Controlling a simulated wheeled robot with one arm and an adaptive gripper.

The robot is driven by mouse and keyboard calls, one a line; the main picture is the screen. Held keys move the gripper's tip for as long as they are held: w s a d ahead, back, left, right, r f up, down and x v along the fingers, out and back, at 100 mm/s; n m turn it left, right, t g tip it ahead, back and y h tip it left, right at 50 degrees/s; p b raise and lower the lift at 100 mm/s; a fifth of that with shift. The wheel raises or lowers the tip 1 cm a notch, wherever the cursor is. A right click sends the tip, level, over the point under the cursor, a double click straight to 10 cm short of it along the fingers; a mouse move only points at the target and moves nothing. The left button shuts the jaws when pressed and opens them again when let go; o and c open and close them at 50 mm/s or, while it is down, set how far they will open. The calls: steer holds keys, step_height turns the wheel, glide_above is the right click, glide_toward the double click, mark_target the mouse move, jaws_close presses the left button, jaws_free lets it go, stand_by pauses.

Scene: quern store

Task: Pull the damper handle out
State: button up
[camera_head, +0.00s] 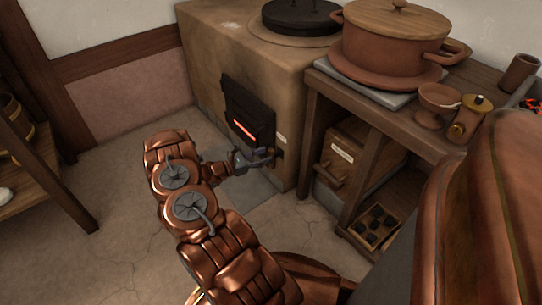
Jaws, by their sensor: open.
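The clay stove (225,60) stands at the upper middle. Its black iron door (248,108) has a slot glowing orange. A small pale label (281,138) is on the stove front, right of the door. A small dark part, likely the damper handle (279,153), shows just below the label, largely hidden by my gripper. My gripper (270,158) is open at the stove front, low and right of the door, with its fingertips close to that dark part. I cannot tell whether they touch it or are around it.
A wooden bench (312,115) stands right of the stove, bearing a lidded clay pot (385,45), a small bowl (440,97) and a brass-coloured jar (468,120). Below are a drawer box (340,155) and a divided tray (368,231). A wooden rack (50,165) stands left. Floor between is clear.

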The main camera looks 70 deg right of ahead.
mark_target(271, 153)
steer(key=shift+b+x, duration=0.5)
steer(key=shift+x, duration=1.35)
steer(key=shift+c, duration=0.3)
jaws_close()
